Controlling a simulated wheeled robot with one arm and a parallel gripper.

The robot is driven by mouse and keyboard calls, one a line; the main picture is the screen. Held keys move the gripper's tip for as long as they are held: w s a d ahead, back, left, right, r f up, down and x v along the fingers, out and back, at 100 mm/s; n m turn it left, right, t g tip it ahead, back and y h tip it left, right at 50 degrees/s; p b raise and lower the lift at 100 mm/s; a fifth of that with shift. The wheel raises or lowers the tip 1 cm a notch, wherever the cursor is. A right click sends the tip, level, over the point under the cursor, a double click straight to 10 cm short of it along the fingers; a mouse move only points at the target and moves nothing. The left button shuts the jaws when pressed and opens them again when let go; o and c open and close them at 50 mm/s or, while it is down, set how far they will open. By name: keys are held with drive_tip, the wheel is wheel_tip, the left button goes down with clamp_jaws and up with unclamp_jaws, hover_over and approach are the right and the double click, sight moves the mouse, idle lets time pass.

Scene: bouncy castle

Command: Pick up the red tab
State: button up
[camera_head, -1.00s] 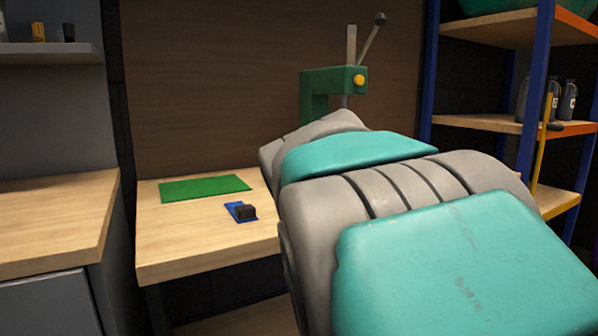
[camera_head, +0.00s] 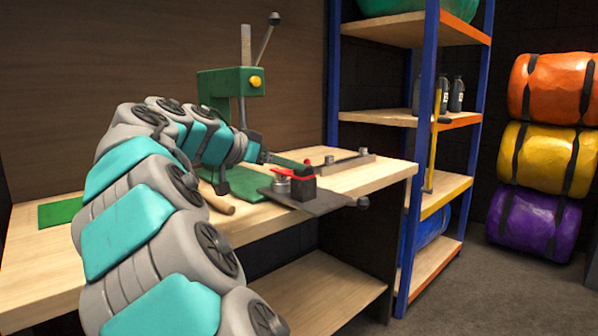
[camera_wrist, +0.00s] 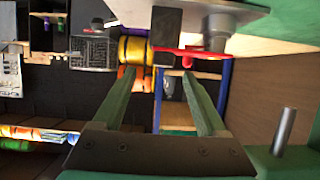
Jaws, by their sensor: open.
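The red tab (camera_head: 293,176) sits at the top of a metal cylinder (camera_head: 281,186) and a black block (camera_head: 303,187), on a dark plate on the workbench. In the wrist view the red tab (camera_wrist: 188,53) lies just beyond the tip of the right-hand finger, not between the fingers. My gripper (camera_wrist: 152,75) is open and empty, with green fingers wide apart. In the head view my gripper (camera_head: 292,163) reaches in from the left, close to the tab; its far finger is hard to make out. I cannot tell whether it touches the tab.
A green press (camera_head: 232,82) stands behind my arm. A dark plate (camera_head: 320,202) overhangs the workbench (camera_head: 375,180) front edge. A wooden handle (camera_head: 215,203) lies to its left. A metal bar (camera_head: 345,160) lies behind the tab. Shelving (camera_head: 425,130) stands to the right.

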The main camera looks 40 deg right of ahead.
sight(308, 173)
drive_tip(key=x, duration=0.3)
drive_tip(key=p+x, duration=0.1)
drive_tip(key=x, duration=0.1)
drive_tip(key=shift+w+d+f, duration=0.1)
drive_tip(key=shift+w+d, duration=0.2)
drive_tip(key=shift+d, duration=0.05)
drive_tip(key=shift+c, duration=0.2)
clamp_jaws()
